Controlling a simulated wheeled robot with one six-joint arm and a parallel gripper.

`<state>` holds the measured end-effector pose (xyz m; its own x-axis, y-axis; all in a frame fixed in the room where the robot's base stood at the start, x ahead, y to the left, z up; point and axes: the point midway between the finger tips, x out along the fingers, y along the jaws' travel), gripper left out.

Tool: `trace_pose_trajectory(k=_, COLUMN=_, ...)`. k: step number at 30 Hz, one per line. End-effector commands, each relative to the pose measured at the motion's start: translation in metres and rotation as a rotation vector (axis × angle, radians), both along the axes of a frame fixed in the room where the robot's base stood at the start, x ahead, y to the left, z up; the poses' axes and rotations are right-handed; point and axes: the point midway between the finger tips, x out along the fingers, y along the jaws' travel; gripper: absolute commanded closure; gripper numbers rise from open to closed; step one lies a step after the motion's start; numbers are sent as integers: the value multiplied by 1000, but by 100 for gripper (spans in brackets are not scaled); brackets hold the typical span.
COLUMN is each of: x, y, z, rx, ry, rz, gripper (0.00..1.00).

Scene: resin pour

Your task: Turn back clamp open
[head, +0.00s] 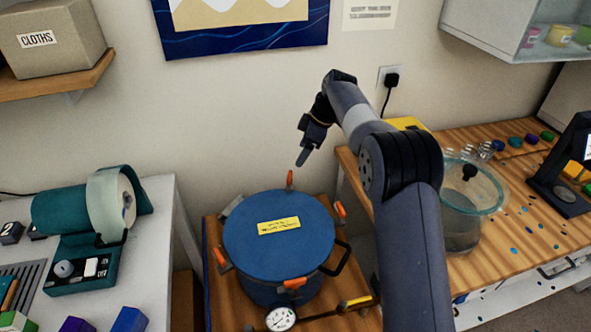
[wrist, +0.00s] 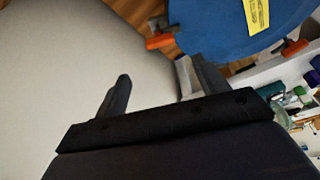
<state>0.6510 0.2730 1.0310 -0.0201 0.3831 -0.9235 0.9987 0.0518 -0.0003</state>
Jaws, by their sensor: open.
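The pressure pot has a blue lid (head: 275,245) with a yellow label. The back clamp (head: 290,179) has an orange handle that stands up at the lid's far rim. Its orange handle also appears to be the one left of centre in the wrist view (wrist: 160,41), beside the lid's edge (wrist: 215,25). My gripper (head: 304,156) is just above and slightly right of the back clamp, pointing down, apart from it as far as I can tell. In the wrist view its two fingers (wrist: 160,88) are spread with nothing between them.
Other orange clamps sit at the lid's right (head: 340,210), front (head: 295,284) and left (head: 222,258). A black handle (head: 338,258) and a gauge (head: 281,319) are on the near side. The wall is close behind the pot. A glass vessel (head: 463,215) stands on the right bench.

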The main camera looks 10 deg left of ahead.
Motion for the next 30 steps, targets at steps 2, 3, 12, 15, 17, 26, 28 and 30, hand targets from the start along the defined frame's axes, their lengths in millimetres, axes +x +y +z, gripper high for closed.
trace_pose_trajectory(k=2, x=-1, y=4, z=-9, rx=-1, ry=3, rz=0, gripper=31)
trace_pose_trajectory(k=3, x=-1, y=7, z=-15, rx=-1, ry=4, rz=1, gripper=31)
trace_pose_trajectory(k=12, x=-3, y=28, z=-67, rx=-1, ry=4, rz=0, gripper=31)
trace_pose_trajectory(k=15, x=-2, y=33, z=-79, rx=-1, ry=3, rz=-2, gripper=31)
trace_pose_trajectory(k=17, x=-2, y=35, z=-85, rx=-1, ry=2, rz=-2, gripper=31)
trace_pose_trajectory(k=26, x=-2, y=38, z=-93, rx=-1, ry=0, rz=-3, gripper=31)
trace_pose_trajectory(k=28, x=-2, y=38, z=-94, rx=-1, ry=0, rz=-3, gripper=31)
trace_pose_trajectory(k=30, x=-2, y=38, z=-93, rx=-1, ry=0, rz=-3, gripper=33)
